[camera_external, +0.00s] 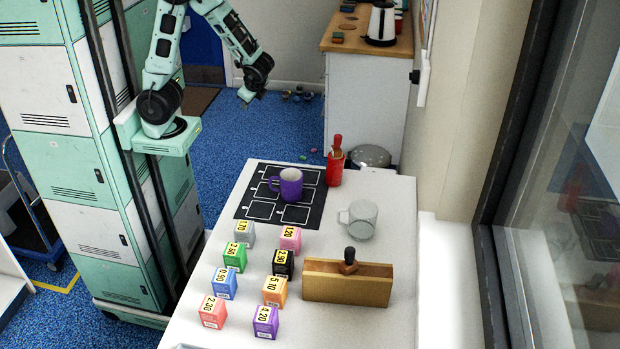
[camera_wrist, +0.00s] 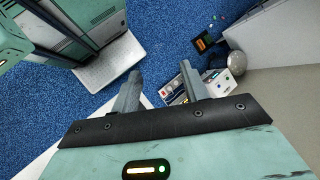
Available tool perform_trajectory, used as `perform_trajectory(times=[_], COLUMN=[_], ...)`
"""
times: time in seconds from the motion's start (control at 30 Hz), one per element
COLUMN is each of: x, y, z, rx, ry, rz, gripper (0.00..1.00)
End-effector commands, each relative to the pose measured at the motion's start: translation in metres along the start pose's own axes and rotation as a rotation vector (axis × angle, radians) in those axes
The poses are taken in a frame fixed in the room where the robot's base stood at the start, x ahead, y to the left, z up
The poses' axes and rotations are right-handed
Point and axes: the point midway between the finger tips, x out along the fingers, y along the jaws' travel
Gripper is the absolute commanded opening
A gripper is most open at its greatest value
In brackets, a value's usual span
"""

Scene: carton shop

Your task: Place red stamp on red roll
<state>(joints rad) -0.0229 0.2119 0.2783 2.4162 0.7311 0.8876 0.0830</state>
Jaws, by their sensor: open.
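A red cylinder (camera_external: 335,169) stands upright at the far right corner of the white table, with a red-handled item (camera_external: 338,143) upright in or on its top. These may be the red roll and red stamp; I cannot tell for sure, nor how they join. My gripper (camera_external: 246,97) is open and empty, hanging beyond the far end of the table, to the left of the red cylinder and apart from it. In the wrist view my two fingers (camera_wrist: 160,86) are spread with nothing held. I cannot make out the red cylinder there.
A purple mug (camera_external: 290,185) stands on a black gridded mat (camera_external: 251,189). A glass mug (camera_external: 359,221), a wooden block with a dark knob (camera_external: 347,283) and several priced coloured boxes (camera_external: 266,321) stand nearer. A wall borders the right side.

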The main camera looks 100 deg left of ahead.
Motion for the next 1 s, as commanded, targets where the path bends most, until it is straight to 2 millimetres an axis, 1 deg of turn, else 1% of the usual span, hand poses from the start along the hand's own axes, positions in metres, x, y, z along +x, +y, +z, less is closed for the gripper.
perform_trajectory(times=[0.03, 0.1, 0.2, 0.3, 0.33, 0.4, 0.47, 1.0], x=[0.007, 0.012, 0.012, 0.010, 0.010, 0.009, 0.009, 0.009], y=[0.006, 0.017, 0.024, 0.025, 0.025, 0.025, 0.025, 0.025], z=[0.021, 0.038, 0.051, 0.057, 0.059, 0.060, 0.060, 0.060], rx=[-0.190, -0.432, -0.717, -0.904, -0.942, -0.997, -1.015, -1.011], ry=[0.055, 0.127, 0.213, 0.270, 0.281, 0.297, 0.303, 0.301], rz=[0.120, 0.263, 0.410, 0.497, 0.514, 0.537, 0.546, 0.545], gripper=[0.45, 0.45, 0.45, 0.45, 0.45, 0.45, 0.45, 0.45])
